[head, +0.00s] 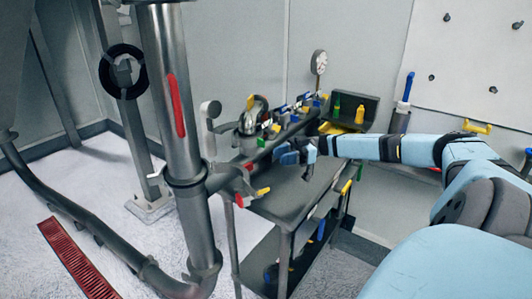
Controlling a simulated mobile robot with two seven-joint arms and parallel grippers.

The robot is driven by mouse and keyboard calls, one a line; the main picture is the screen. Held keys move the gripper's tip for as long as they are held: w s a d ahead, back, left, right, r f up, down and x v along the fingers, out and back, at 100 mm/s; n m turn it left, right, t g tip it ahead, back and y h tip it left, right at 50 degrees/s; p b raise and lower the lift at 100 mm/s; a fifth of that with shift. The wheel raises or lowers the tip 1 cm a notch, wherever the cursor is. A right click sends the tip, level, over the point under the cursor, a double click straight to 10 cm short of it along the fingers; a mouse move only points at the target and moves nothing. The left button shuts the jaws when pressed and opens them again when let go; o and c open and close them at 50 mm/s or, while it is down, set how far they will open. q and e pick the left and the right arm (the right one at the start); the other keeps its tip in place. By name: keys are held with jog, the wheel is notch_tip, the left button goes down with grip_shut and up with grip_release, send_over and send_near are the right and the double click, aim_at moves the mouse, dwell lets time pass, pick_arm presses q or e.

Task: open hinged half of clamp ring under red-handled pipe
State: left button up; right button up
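The vertical grey pipe (165,45) with a long red handle (176,106) stands left of centre. Below the handle a dark clamp ring (187,177) goes around the pipe. A dark fitting sticks out from it to the right. From this angle I cannot tell whether the ring's hinged half is open or closed. My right gripper (300,162) is at the end of the light blue arm from the right. It is above the cart top, well to the right of the ring and apart from it. Its fingers are small and dark. My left gripper is not in view.
A dark cart (285,197) with valves, colored handles and a gauge (319,62) stands behind and right of the pipe. A black handwheel (122,71) is at left. A curved pipe (75,212) and red grating (77,260) lie low at left.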

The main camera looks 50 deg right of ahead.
jog(key=shift+v, duration=1.7)
